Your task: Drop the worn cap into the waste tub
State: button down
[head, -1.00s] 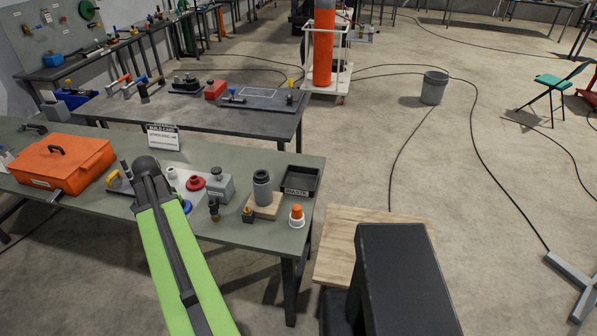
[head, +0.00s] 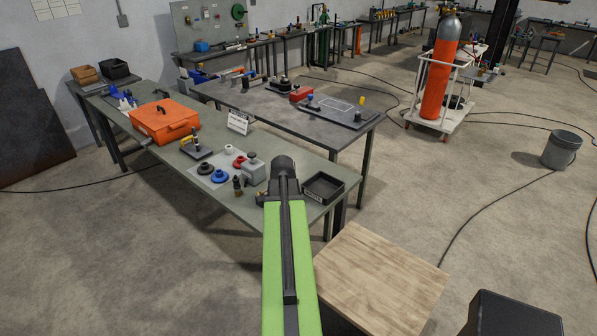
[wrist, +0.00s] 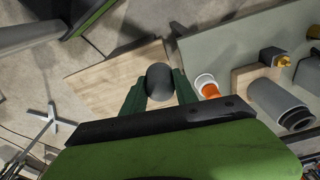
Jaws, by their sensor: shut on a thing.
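A dark grey, rounded piece, apparently the worn cap (wrist: 159,78), sits between the green fingers of my gripper (wrist: 160,92) in the wrist view. The gripper is shut on it. In that view a wooden top and the floor lie beneath it. The black waste tub (head: 338,190) is a shallow open box at the near right corner of the green-grey table in the head view. My arm's end appears just left of the tub there, and the fingers and cap are hidden. I cannot make out the tub in the wrist view.
The table (head: 215,205) holds an orange case (head: 163,122), several caps and a grey block (head: 254,172). A wooden top (head: 380,280) stands close to the table's right end. The wrist view shows an orange-and-white piece (wrist: 207,86) and a grey cylinder (wrist: 277,103) near the table edge.

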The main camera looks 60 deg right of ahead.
aim_at(326, 192)
jog(key=u, duration=0.6)
jog(key=k, duration=0.1)
jog(key=z, duration=1.2)
jog(key=i, duration=2)
jog(key=z, duration=0.05)
